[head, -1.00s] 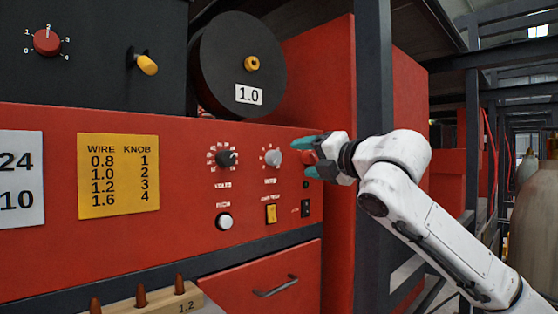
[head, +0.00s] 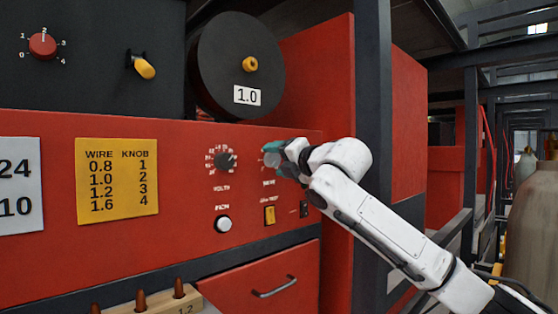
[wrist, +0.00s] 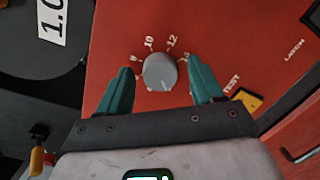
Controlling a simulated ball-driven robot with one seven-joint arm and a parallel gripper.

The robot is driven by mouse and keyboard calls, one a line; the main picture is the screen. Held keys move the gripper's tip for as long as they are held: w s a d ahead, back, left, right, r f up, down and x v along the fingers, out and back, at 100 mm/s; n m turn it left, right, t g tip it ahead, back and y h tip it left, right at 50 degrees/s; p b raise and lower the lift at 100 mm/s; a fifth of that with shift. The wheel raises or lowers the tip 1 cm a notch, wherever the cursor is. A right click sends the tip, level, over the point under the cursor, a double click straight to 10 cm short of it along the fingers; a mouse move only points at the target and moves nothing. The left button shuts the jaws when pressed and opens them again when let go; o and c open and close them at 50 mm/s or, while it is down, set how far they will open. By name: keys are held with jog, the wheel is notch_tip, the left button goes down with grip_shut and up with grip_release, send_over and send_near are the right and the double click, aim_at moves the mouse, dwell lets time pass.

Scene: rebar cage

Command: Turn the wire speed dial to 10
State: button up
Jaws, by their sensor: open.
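The wire speed dial (wrist: 160,72) is a round grey knob on the red panel. In the wrist view numbers ring its top, with 10 and 12 readable; a small pale mark shows on its lower right. In the head view the dial (head: 270,159) is partly covered by my gripper (head: 284,157). In the wrist view my gripper (wrist: 160,70) is open, with one teal finger on each side of the knob and a gap on both sides. The dial's lower scale is hidden or unclear.
A black volts knob (head: 226,160) is left of the dial. Below are a white button (head: 223,224) and a yellow switch (head: 269,215). A yellow wire and knob chart (head: 117,177) is on the panel's left. A black spool (head: 225,60) marked 1.0 is above.

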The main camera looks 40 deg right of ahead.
jog(key=c, duration=1)
jog(key=shift+c, duration=0.2)
